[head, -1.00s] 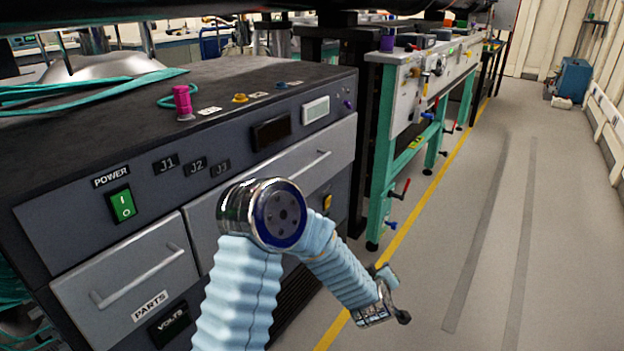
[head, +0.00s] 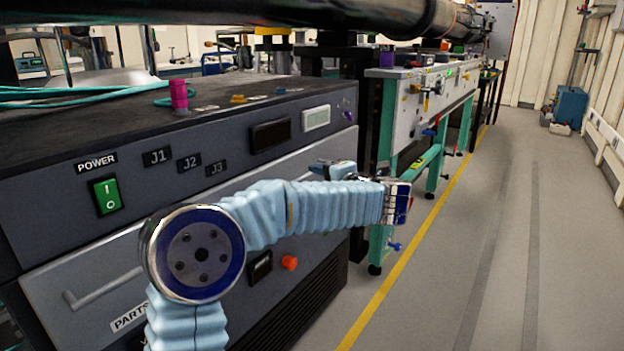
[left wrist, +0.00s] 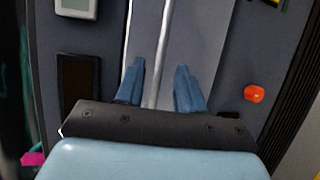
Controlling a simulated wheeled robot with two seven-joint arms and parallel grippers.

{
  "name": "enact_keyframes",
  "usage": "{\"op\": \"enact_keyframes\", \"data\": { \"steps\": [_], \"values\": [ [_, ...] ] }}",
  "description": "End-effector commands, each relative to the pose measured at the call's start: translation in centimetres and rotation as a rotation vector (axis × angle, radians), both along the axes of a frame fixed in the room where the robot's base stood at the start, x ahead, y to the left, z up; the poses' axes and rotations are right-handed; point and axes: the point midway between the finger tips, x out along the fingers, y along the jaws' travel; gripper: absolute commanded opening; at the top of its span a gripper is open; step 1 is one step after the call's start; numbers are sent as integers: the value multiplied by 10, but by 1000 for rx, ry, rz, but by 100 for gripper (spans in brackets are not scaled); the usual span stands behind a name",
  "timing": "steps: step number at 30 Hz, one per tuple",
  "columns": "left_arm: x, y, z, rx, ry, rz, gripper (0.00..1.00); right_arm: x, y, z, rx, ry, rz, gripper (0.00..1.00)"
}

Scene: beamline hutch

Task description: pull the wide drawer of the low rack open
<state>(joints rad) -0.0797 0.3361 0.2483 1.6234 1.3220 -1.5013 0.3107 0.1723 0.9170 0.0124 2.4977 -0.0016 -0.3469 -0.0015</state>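My left gripper (head: 328,168) is at the drawer front, and my forearm hides much of the panel and the handle in the head view. In the left wrist view, the two blue fingers (left wrist: 160,78) are apart, one on each side of the bar, with a visible gap on the right. My right gripper is not in view.
An orange knob (head: 289,262) sits below the wide drawer.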

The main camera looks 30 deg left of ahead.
Motion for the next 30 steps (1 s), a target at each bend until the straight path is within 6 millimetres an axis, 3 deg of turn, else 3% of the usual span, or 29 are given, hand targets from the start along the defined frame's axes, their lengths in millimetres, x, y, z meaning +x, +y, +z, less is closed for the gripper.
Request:
{"op": "enact_keyframes", "data": {
  "steps": [7,17,25,30],
  "values": [
    [15,29,-7,0,0,1,38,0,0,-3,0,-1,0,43],
    [17,32,-7,0,1,-1,38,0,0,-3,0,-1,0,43],
    [17,32,-8,1,2,-1,0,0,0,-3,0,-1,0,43],
    [17,32,-8,1,2,-1,0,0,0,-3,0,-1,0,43]
  ]
}}
